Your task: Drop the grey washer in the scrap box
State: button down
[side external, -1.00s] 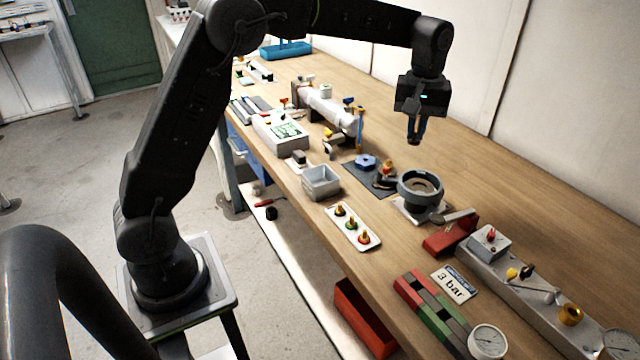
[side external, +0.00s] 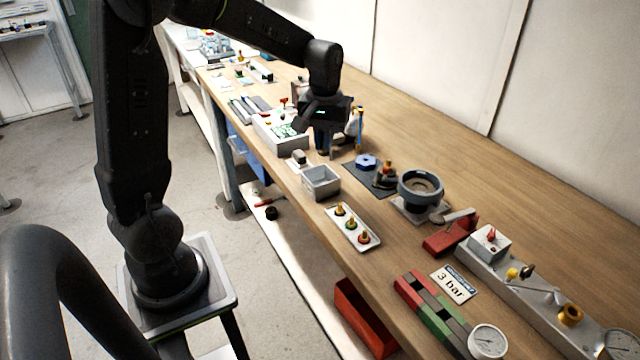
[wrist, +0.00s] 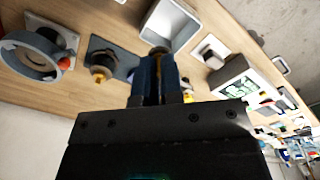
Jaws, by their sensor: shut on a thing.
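My gripper (side external: 323,148) hangs above the bench, fingers pointing down, behind the grey open-topped box (side external: 321,184) in the side view. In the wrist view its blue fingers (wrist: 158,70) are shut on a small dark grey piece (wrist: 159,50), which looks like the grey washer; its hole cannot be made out. In the side view the washer cannot be made out. The grey box, which I take for the scrap box, also shows in the wrist view (wrist: 148,27), just beyond the fingertips. The washer is not inside it.
A dark mat with a blue ring (side external: 366,161) and a knobbed fitting (side external: 386,174) lies right of the box. A round grey vessel (side external: 421,187) stands farther right. A white tray (side external: 366,245) holds several coloured knobs. A meter box (side external: 268,130) stands left of my gripper.

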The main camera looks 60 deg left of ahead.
aim_at(324, 165)
jog(key=shift+f, duration=3.3)
jog(key=c, duration=1.2)
grip_release()
notch_tip(324, 165, up, 14)
jog(key=shift+f, duration=0.1)
